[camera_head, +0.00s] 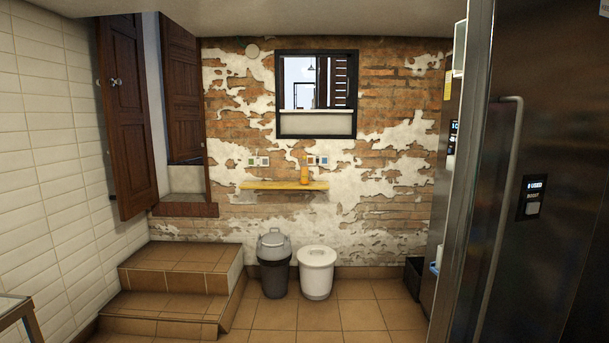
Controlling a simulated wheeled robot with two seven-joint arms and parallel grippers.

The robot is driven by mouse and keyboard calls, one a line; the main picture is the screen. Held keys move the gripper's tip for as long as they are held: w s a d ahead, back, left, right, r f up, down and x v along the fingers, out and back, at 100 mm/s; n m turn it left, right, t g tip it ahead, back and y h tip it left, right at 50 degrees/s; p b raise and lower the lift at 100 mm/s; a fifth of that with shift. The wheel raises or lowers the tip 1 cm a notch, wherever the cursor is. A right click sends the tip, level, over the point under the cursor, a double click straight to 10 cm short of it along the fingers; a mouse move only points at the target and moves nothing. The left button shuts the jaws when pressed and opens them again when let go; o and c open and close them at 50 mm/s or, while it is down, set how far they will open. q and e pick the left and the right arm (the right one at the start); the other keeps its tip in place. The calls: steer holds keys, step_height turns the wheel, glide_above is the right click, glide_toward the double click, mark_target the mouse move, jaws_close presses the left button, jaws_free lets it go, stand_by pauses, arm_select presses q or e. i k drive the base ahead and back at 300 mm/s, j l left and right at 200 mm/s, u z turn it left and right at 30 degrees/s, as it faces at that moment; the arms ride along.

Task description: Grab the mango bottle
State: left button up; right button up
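A small orange bottle (304,174) stands upright on a narrow yellow shelf (270,186) on the far brick wall. It looks like the mango bottle, but it is too small to read a label. It stands right of the shelf's middle, below the framed window. Neither of my grippers is in view, and nothing touches the bottle.
A grey lidded bin (273,264) and a white lidded bin (316,272) stand on the floor below the shelf. Tiled steps (178,278) rise at the left toward a wooden door (128,115). A tall dark metal door (545,190) fills the right. Tiled floor is clear in front.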

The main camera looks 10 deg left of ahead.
mark_target(303, 166)
steer(key=i+j+u, duration=0.1)
steer(key=i+u, duration=0.35)
steer(key=i, duration=1.3)
